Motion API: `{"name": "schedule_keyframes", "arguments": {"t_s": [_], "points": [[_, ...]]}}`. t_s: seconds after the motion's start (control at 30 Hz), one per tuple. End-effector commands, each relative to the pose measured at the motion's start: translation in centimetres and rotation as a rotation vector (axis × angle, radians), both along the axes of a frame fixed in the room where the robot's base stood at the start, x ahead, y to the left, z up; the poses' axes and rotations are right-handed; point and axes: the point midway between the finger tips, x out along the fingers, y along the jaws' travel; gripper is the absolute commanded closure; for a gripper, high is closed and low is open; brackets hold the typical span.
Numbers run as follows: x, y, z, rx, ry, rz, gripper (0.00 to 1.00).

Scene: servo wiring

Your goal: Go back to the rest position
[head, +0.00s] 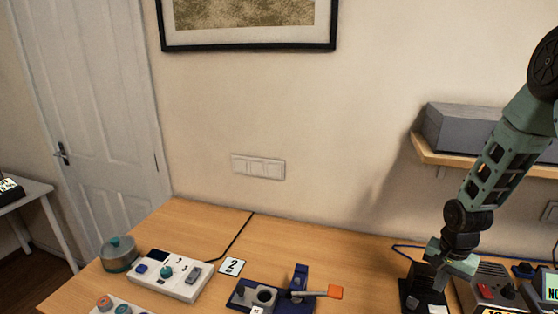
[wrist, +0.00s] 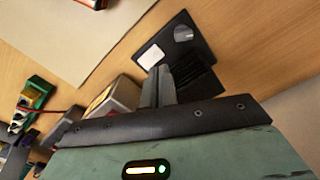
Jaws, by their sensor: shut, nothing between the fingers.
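My gripper (head: 436,275) hangs at the lower right of the head view, at the end of my green arm, low over the desk. It is in front of or just above a black device (head: 413,291). In the wrist view the two grey fingers (wrist: 158,87) are together with nothing between them. Beyond them lies the black device (wrist: 190,47) with a white label and a ribbed part. I cannot tell whether the fingertips touch it.
Grey boxes (head: 490,285) with knobs stand close to the right. A blue fixture (head: 270,295) with an orange-tipped lever and a white control box (head: 168,275) are to the left. A wall shelf (head: 440,155) holds a grey box (head: 462,130) behind my arm.

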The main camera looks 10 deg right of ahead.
Motion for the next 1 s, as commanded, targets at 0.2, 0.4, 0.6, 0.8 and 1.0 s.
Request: {"name": "schedule_keyframes", "arguments": {"t_s": [0.2, 0.4, 0.6, 0.8, 1.0], "points": [[0.8, 12.0, 5.0, 0.015, -0.03, 0.391, 1.0], [-4.9, 24.4, 9.8, 0.032, -0.043, 0.874, 1.0], [-14.0, 31.6, 12.4, 0.04, -0.047, 1.318, 1.0], [-19.8, 33.7, 13.2, 0.041, -0.046, 1.569, 1.0], [-20.9, 33.9, 13.4, 0.042, -0.044, 1.616, 1.0]]}}
